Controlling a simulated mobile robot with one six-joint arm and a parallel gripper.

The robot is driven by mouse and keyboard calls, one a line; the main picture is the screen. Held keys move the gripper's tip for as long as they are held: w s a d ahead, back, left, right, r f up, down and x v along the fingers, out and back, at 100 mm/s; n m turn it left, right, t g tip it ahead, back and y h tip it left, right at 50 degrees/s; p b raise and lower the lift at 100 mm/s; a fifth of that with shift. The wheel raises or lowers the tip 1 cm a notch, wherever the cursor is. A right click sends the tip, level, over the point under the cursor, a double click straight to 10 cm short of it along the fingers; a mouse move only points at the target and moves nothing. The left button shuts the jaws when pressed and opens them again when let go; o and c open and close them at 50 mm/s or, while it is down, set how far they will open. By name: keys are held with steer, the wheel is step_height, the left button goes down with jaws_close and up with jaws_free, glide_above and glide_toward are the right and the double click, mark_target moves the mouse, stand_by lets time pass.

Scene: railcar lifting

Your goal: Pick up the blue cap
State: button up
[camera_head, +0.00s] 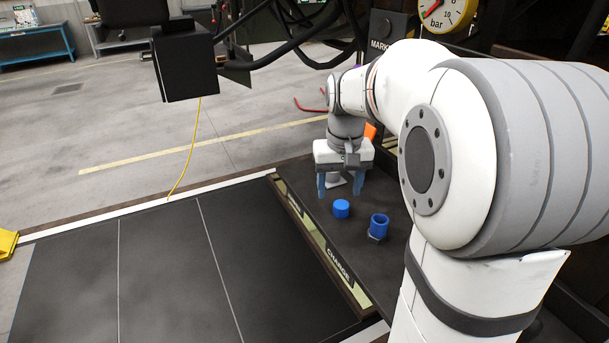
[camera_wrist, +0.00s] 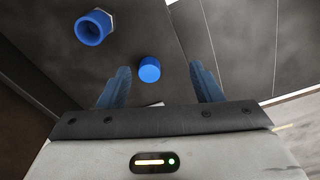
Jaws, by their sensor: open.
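The blue cap (camera_head: 341,208) is a short solid cylinder standing on the dark surface in the head view. It also shows in the wrist view (camera_wrist: 149,69), between and beyond the two finger tips. My gripper (camera_head: 341,189) is open and empty, with its blue fingers pointing down just behind the cap. In the wrist view my gripper's fingers (camera_wrist: 159,78) are spread on either side of the cap and do not appear to touch it. A taller hollow blue fitting (camera_head: 379,226) with a hex base stands to the right of the cap; it is at upper left in the wrist view (camera_wrist: 93,27).
A raised edge with a yellowish "CHANGE" label (camera_head: 338,262) runs along the left of the dark surface (camera_head: 352,246). A black box (camera_head: 185,62) and a yellow cable (camera_head: 189,150) hang at upper left. An orange object (camera_head: 370,131) shows behind my gripper.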

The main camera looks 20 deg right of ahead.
glide_above(342, 205)
steer(key=f, duration=0.2)
steer(key=shift+s+f+m+g+b, duration=0.3)
steer(key=shift+g+b, duration=0.05)
steer(key=shift+g, duration=0.05)
steer(key=shift+w+d+f, duration=0.15)
steer(key=shift+f, duration=0.1)
steer(key=f, duration=0.3)
steer(key=f+p, duration=0.1)
steer(key=f, duration=0.3)
steer(key=shift+w+a+f, duration=0.1)
steer(key=shift+a+f, duration=0.1)
steer(key=shift+c, duration=0.5)
steer(key=c, duration=0.9)
steer(key=shift+r, duration=0.1)
steer(key=shift+c, duration=0.2)
